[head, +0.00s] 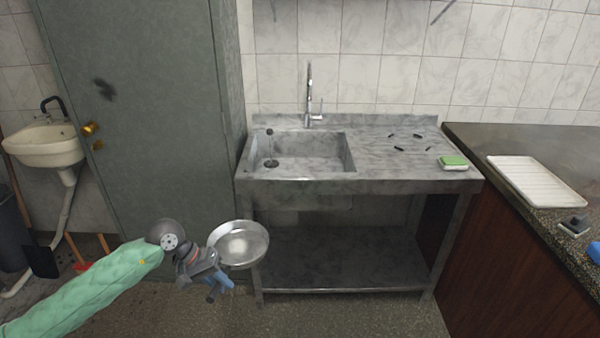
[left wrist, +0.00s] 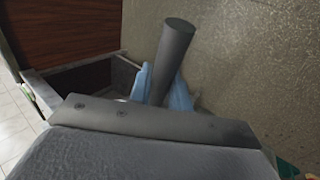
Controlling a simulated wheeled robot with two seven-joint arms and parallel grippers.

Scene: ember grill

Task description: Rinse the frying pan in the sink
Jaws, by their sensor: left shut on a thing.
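The frying pan (head: 240,244) is a shiny metal pan in the head view, held in the air in front of the sink counter's left leg. My left gripper (head: 217,283) is shut on the pan's handle. In the left wrist view the grey cylindrical handle (left wrist: 174,52) stands between the blue fingertips of the left gripper (left wrist: 160,88). The sink (head: 312,150) is a grey basin in the left part of the counter, above and to the right of the pan. A chrome faucet (head: 310,98) rises behind it. My right gripper is not in view.
A green and white sponge (head: 454,162) and several small dark pieces lie on the counter (head: 385,170) right of the basin. A white drying tray (head: 536,181) lies on the dark right counter. A grey door (head: 140,110) and small washbasin (head: 42,145) stand left.

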